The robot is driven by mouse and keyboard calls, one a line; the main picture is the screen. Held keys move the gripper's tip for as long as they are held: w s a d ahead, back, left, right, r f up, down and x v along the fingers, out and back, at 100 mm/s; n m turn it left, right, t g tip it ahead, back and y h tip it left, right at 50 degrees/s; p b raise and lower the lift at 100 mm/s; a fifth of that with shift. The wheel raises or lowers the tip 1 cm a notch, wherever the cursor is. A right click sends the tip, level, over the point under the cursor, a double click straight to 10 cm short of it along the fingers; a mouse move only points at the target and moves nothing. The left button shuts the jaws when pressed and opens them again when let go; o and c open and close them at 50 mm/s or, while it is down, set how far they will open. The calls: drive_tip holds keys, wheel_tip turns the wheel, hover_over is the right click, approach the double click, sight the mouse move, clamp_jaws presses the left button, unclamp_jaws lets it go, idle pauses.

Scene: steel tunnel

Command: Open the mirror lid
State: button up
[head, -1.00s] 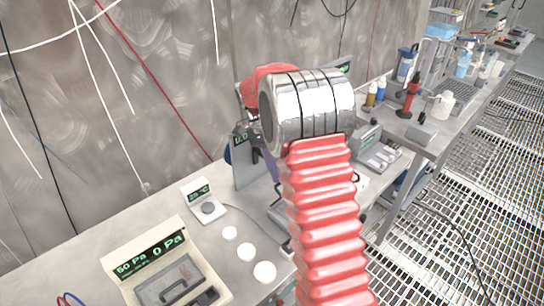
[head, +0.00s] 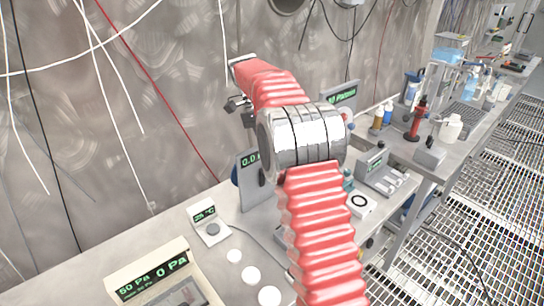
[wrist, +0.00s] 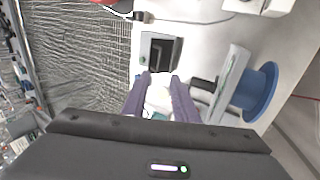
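My gripper (wrist: 160,80) shows in the wrist view, with its two purple fingers apart above the bench. Just beyond the fingertips is a small grey-framed box with a dark square face (wrist: 161,52); I cannot tell whether this is the mirror lid. A white object (wrist: 158,99) with a teal bit beside it shows between the fingers, and I cannot tell whether they touch it. No clearly recognisable mirror lid shows in either view.
An upright display panel (head: 249,178) stands by the gripper, with a blue disc (wrist: 262,92) beside it in the wrist view. A pressure meter (head: 155,275), small temperature display (head: 208,222) and white discs (head: 251,275) lie nearer. A white box with a black ring (head: 360,203) is right.

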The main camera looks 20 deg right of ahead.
drive_tip(key=shift+w+r, duration=0.1)
drive_tip(key=shift+r, duration=0.1)
drive_tip(key=shift+a, duration=0.1)
drive_tip(key=shift+c, duration=0.2)
